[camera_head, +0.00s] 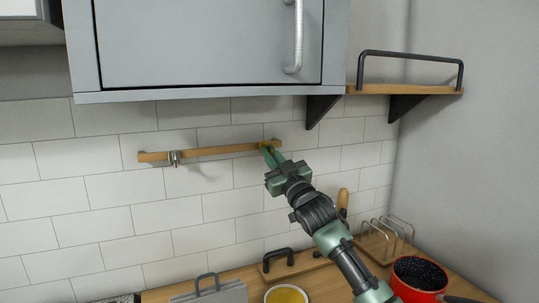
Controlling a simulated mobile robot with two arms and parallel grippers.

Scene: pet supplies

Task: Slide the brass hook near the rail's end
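A wooden rail (220,150) is mounted across the white tiled wall under the cabinet. A small brass-coloured piece, which looks like the brass hook (264,145), is on the rail near its right end. My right gripper (267,151) reaches up from the lower right, and its fingertips are at the brass hook and partly hide it. It is too small to tell whether the fingers are closed on it. A silver hook (175,158) hangs on the rail near its left end. My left gripper is not in view.
A grey cabinet (200,50) overhangs the rail, and a bracketed wooden shelf (405,89) is to its right. On the counter below stand a yellow-filled bowl (286,296), a red pot (414,285) and a wire rack (385,238). The rail between the two hooks is clear.

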